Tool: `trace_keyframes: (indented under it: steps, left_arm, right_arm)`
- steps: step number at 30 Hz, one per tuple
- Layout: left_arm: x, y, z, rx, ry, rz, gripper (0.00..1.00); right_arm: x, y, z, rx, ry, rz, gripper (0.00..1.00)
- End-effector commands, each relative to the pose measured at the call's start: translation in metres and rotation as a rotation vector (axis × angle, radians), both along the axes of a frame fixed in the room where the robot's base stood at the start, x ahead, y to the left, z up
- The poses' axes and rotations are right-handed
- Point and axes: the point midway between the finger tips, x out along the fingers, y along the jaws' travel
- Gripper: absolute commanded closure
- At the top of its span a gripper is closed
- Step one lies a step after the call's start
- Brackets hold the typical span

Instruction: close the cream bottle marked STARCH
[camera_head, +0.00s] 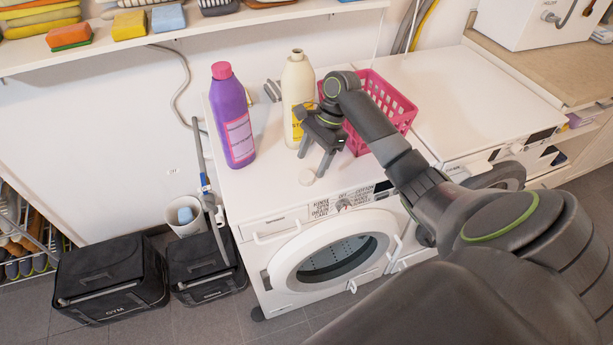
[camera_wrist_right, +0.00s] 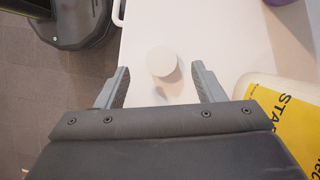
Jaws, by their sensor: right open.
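The cream bottle (camera_head: 297,92) stands upright and uncapped on top of the washing machine (camera_head: 262,192). Its yellow label with part of the word STARCH shows at the right of the right wrist view (camera_wrist_right: 285,120). A small round off-white cap (camera_head: 307,177) lies on the machine top near its front edge. It also shows in the right wrist view (camera_wrist_right: 162,62). My right gripper (camera_head: 312,165) is open and empty, pointing down above the machine top. In the right wrist view the cap lies between and just beyond the fingertips (camera_wrist_right: 160,78). My left gripper is not in view.
A purple bottle (camera_head: 233,118) with a pink cap stands left of the cream bottle. A pink basket (camera_head: 392,98) stands to its right, behind my right arm. Two black bags (camera_head: 110,275) are on the floor at left.

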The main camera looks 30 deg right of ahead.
Motion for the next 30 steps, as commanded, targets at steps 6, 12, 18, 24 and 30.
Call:
trace_keyframes:
  steps: [6,12,18,24,30]
  left_arm:
    - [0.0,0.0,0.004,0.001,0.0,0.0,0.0]
    - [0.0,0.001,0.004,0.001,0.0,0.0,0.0]
    - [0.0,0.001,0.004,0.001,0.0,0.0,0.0]
    - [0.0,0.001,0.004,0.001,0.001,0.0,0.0]
    - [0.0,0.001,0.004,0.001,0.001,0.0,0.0]
  right_arm:
    - [0.001,0.012,-0.032,0.003,0.003,0.001,0.38]
    - [0.0,0.015,-0.041,0.0,0.002,0.002,0.38]
    - [0.0,0.015,-0.041,0.0,0.001,0.002,0.38]
    - [0.001,0.015,-0.04,0.0,0.001,0.002,0.55]
    - [0.001,0.015,-0.04,0.0,0.001,0.002,0.81]
